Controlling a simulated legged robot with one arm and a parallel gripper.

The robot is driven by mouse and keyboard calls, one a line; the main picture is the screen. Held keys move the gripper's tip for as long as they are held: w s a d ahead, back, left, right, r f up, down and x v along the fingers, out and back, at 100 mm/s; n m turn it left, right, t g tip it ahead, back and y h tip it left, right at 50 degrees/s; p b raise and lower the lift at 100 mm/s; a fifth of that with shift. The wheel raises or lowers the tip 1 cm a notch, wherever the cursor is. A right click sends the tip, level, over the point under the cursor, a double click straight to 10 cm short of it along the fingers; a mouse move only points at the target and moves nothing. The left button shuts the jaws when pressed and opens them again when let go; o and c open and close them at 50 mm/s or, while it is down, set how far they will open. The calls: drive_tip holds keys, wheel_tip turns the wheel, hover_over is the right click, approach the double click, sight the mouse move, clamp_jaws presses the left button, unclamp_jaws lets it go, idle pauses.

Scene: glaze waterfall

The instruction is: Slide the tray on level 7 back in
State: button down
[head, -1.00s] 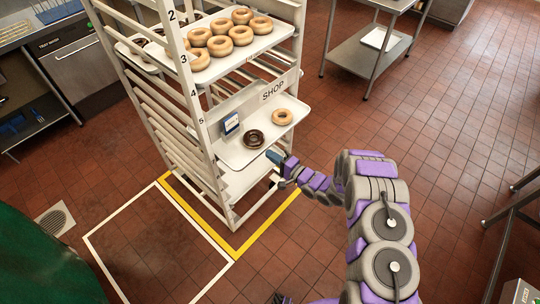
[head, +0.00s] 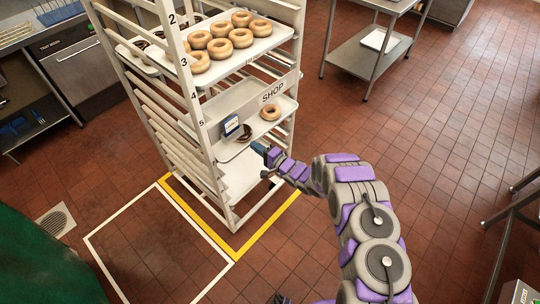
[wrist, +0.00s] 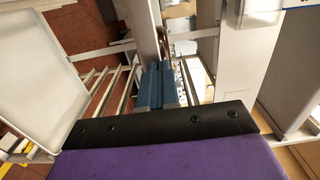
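A higher tray (head: 265,47) holds several plain donuts and sticks out of the rack. Another pale tray (head: 240,178) lies beneath. Tiled floor to the right is open, up to a steel table (head: 365,55).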

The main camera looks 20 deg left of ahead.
sight(247, 141)
drive_tip(key=x, duration=0.5)
drive_tip(key=shift+a+b, duration=0.15)
drive_tip(key=shift+b, duration=0.2)
